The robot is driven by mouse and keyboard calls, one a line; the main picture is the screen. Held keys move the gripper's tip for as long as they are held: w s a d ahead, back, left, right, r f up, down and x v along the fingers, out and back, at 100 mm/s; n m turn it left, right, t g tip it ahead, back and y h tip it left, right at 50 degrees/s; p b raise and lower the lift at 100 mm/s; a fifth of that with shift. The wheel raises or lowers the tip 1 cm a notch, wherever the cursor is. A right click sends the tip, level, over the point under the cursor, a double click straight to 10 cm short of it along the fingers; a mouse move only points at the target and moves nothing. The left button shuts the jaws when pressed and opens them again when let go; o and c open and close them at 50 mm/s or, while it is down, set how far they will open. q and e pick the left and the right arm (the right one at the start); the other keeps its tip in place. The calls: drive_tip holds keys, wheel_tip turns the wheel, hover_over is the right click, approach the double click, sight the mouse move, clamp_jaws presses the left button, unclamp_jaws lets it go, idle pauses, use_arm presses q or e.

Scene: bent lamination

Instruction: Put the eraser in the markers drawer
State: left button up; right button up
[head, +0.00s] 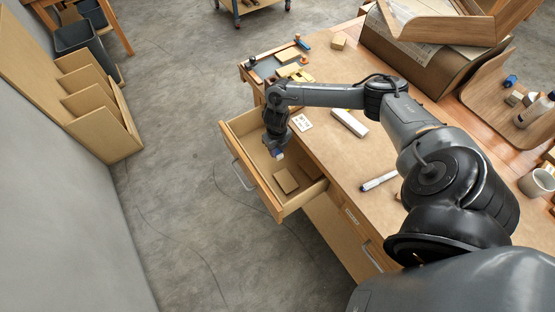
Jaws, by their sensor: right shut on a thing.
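My right gripper (276,146) hangs over the open drawer (251,168) at the left side of the workbench. It is shut on a small blue and white piece, which looks like the eraser (278,154). The eraser shows just below the fingertips, above or inside the drawer space; its exact height over the drawer floor is hard to tell. A tan block (286,181) lies in the drawer near its front right corner. No label naming the drawer is readable on it. My left gripper is not in view.
The workbench (335,160) holds a white marker (378,181), a white box (349,122) and a small card (301,122) near the drawer. Tools lie at its far corner. A mug (537,182) and curved wooden pieces (440,28) are at right. The floor left of the drawer is clear.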

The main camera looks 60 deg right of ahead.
sight(277, 151)
wheel_tip(277, 151, down, 8)
drive_tip(key=shift+r+b, duration=0.2)
drive_tip(key=shift+b, duration=0.45)
drive_tip(key=shift+d+f, duration=0.15)
drive_tip(key=shift+f, duration=0.2)
drive_tip(key=o, duration=0.9)
drive_tip(key=shift+w, duration=0.1)
drive_tip(key=shift+o, duration=0.2)
drive_tip(key=shift+r, duration=0.2)
wheel_tip(277, 151, up, 11)
drive_tip(key=shift+f+p, duration=0.15)
drive_tip(key=shift+p, duration=0.85)
drive_tip(key=shift+r, duration=0.55)
